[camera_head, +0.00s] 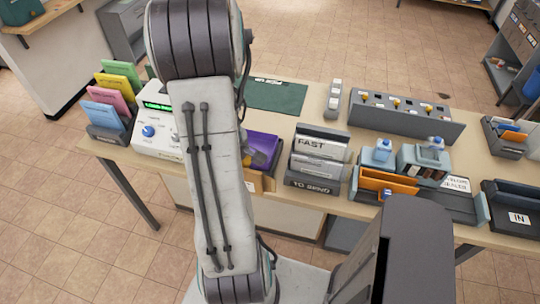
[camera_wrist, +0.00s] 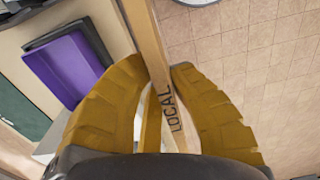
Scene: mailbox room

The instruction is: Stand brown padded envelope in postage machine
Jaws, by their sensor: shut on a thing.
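My gripper (camera_wrist: 158,72) is shut on a thin brown piece (camera_wrist: 150,122), seen edge-on between its yellow-brown fingers; I take it for the brown padded envelope. Its far parts are hidden by the fingers and wrist. The word LOCAL shows on a tan surface beside it. In the head view my arm hides most of the gripper. The white machine (camera_head: 152,138) with a green display and blue knob, likely the postage machine, stands on the table left of my arm, which partly covers it.
A purple item in a dark holder (camera_wrist: 70,62) is left of the fingers. On the table (camera_head: 457,238) stand colored envelopes (camera_head: 112,100) at left, the TO SEND rack (camera_head: 315,185) and a device holding an orange envelope (camera_head: 388,182) at right. Tiled floor lies in front.

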